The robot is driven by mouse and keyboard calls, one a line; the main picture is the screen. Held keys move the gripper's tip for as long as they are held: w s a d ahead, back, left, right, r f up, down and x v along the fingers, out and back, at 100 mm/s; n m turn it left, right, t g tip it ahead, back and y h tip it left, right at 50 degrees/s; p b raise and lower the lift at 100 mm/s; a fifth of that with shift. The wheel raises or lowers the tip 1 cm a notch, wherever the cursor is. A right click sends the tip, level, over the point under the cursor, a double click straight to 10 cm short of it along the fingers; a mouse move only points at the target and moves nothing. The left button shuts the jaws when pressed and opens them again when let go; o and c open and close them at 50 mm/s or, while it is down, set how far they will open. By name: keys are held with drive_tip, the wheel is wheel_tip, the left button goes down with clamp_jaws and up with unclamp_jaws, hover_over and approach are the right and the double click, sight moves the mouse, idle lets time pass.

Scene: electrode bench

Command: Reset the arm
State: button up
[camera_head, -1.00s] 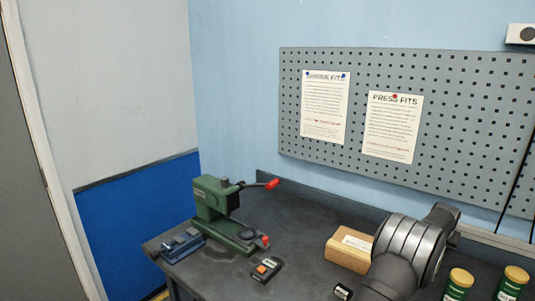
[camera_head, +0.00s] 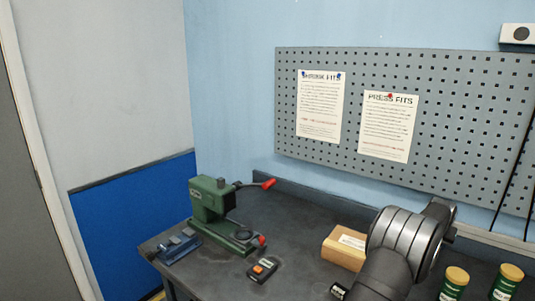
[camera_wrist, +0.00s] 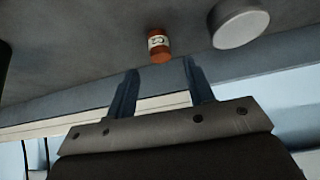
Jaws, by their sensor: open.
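My gripper (camera_wrist: 160,85) shows in the wrist view with its two dark fingers spread apart and nothing between them. Beyond the fingertips, a small orange-brown jar with a white label (camera_wrist: 158,45) stands on the dark bench, apart from the fingers. In the head view my arm's grey links rise at the lower right, and the gripper itself is out of that picture.
The bench (camera_head: 300,220) bears a green press (camera_head: 208,205), a blue vise-like fixture (camera_head: 175,246), a small black device with an orange button (camera_head: 262,268), a cardboard box (camera_head: 343,252) and green jars (camera_head: 455,283) at right. A round white-topped thing (camera_wrist: 240,25) stands near the labelled jar. A pegboard (camera_head: 440,120) hangs behind.

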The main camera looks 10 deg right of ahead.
drive_tip(key=x, duration=0.5)
drive_tip(key=shift+f, duration=0.15)
wheel_tip(320, 180, up, 5)
drive_tip(key=shift+d+f, duration=0.1)
drive_tip(key=shift+f, duration=0.1)
drive_tip(key=s+d+r, duration=0.2)
drive_tip(key=s+r, duration=0.5)
drive_tip(key=s, duration=0.5)
drive_tip(key=w+d+f+m+g+h, duration=0.1)
drive_tip(key=d+f+m+g, duration=0.2)
drive_tip(key=d+m, duration=0.5)
drive_tip(key=shift+w+d+f+g+h, duration=0.3)
drive_tip(key=shift+w+f+g, duration=0.1)
drive_tip(key=shift+g, duration=0.3)
